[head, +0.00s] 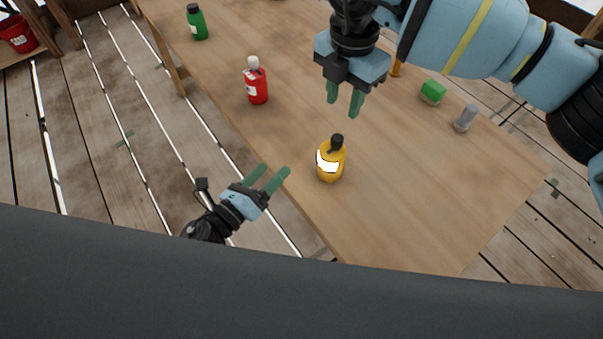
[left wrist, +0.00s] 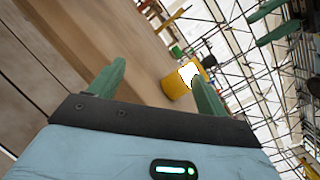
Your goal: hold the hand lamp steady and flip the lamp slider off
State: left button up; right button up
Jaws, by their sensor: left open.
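A small grey cylinder (head: 466,118) stands at the right side of the wooden table; it may be the hand lamp, but it is too small to tell, and no slider can be made out. My left gripper (head: 273,172) is open and empty beside the table's near left edge, well away from the cylinder. Its two green fingers show apart in the left wrist view (left wrist: 158,85). My right gripper (head: 344,100) hangs over the middle of the table, fingers pointing down, open and empty, left of the cylinder.
A yellow bottle (head: 330,170) with a black top stands near the table's front, between the grippers. A red bottle (head: 255,85) and a green bottle (head: 197,24) stand along the left edge. The front right tabletop (head: 440,200) is clear.

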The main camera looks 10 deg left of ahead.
aim_at(320, 166)
pick_arm(q)
jog(key=d+m+g+h, duration=0.1)
jog(key=d+m, duration=0.1)
jog(key=m, duration=0.1)
jog(key=d+m+g+h, duration=0.1)
jog(key=d+m, duration=0.1)
jog(key=m, duration=0.1)
jog(key=d+m+g+h, duration=0.1)
jog(key=d+m, duration=0.1)
jog(key=m, duration=0.1)
jog(key=shift+w+d+r+h, duration=0.15)
jog(key=shift+w+r+h, duration=0.15)
jog(key=shift+r+h, duration=0.1)
jog(key=m, duration=0.1)
jog(key=d+m+g, duration=0.1)
jog(key=shift+d+f+m+h, duration=0.1)
jog(key=shift+f+m+h, duration=0.05)
jog(key=shift+m+h, duration=0.2)
jog(key=shift+x, duration=3.85)
